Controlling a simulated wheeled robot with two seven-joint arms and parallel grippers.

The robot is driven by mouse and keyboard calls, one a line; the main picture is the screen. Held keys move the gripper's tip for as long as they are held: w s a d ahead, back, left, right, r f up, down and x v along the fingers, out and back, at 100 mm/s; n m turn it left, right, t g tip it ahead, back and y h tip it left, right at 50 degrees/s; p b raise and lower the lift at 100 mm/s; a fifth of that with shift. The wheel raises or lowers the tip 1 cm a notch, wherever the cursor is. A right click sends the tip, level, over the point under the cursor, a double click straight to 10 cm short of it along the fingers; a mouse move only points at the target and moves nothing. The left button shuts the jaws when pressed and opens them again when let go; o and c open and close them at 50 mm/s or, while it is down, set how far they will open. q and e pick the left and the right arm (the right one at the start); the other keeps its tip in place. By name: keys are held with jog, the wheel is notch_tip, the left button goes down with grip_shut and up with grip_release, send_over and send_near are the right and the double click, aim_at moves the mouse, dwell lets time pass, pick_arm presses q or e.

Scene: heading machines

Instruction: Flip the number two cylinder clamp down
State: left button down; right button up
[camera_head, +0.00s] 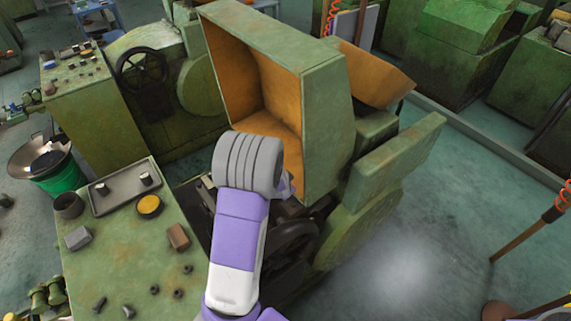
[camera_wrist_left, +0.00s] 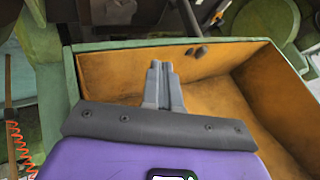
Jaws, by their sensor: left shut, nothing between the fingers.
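The green machine (camera_head: 330,110) has an open hood with an orange inside, in the middle of the head view. My left arm reaches up to it, and its grey wrist hides the machine's working parts and most of my left gripper. In the left wrist view my left gripper (camera_wrist_left: 160,66) is shut and empty, its fingers together in front of the orange inner wall (camera_wrist_left: 115,72). A small dark knob (camera_wrist_left: 197,50) and a dark rod (camera_wrist_left: 189,18) show just beyond and right of the fingertips. I cannot tell which part is the number two cylinder clamp. My right gripper is not in view.
A green table (camera_head: 115,240) at left holds a grey tray (camera_head: 107,202), a yellow-topped round container (camera_head: 149,205) and several small metal parts. A green bin (camera_head: 62,178) stands beyond it. The floor (camera_head: 400,270) at right is mostly clear, with a pole (camera_head: 525,235) near the edge.

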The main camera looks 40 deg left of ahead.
pick_arm(q)
jog(key=x, duration=0.9)
jog(key=shift+s+a+f+b, duration=0.1)
jog(key=shift+a+f+b, duration=0.05)
jog(key=shift+b, duration=0.25)
jog(key=shift+w+a+p, duration=0.15)
jog(key=shift+w+a, duration=0.15)
jog(key=shift+a, duration=0.35)
jog(key=shift+w+a+p, duration=0.1)
jog(key=shift+w+a, duration=0.2)
jog(key=shift+a, duration=0.3)
jog(key=shift+w+a+p, duration=0.15)
jog(key=shift+w+a, duration=0.15)
jog(key=shift+a, duration=0.35)
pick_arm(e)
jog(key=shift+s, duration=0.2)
pick_arm(q)
jog(key=shift+a+r, duration=0.15)
jog(key=shift+r, duration=0.1)
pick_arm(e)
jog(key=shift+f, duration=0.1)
